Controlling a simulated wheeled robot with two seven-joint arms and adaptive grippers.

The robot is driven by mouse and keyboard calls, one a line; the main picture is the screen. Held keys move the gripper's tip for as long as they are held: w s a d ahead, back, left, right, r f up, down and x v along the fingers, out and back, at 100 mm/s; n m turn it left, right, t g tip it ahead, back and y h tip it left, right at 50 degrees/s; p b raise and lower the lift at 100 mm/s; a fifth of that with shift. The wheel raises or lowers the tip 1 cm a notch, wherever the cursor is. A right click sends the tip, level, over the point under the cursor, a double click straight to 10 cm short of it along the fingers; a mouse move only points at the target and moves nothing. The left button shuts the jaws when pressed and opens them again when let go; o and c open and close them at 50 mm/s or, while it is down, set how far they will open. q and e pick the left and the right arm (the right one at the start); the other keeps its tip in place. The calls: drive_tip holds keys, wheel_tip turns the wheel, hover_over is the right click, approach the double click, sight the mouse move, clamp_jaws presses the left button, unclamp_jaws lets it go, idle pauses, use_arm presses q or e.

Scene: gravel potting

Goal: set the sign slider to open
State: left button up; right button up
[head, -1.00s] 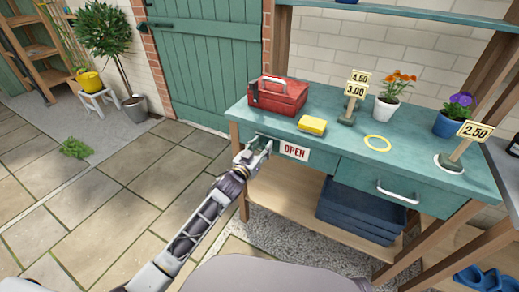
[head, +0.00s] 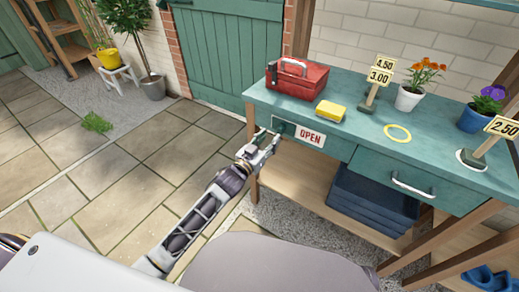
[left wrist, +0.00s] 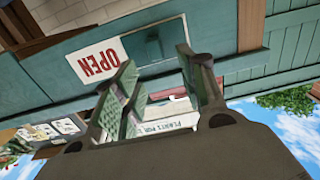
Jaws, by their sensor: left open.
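The sign (head: 311,135) on the front edge of the green bench reads OPEN in red on white. It is upside down in the left wrist view (left wrist: 97,62). Beside it, on its left in the head view, is a dark green slider panel (head: 284,127). The left wrist view shows this panel with a small dark knob (left wrist: 155,46). My left gripper (head: 268,140) is open and empty, just in front of the panel. Its two fingers (left wrist: 165,88) are spread below the knob in the left wrist view, apparently clear of it. My right gripper is not in view.
On the bench top (head: 350,135) stand a red toolbox (head: 297,79), a yellow sponge (head: 331,111), a yellow ring (head: 398,133), price signs and two flower pots. A drawer with a handle (head: 412,187) is right of the sign.

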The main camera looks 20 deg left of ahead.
use_arm(q)
drive_tip(key=shift+v, duration=2.7)
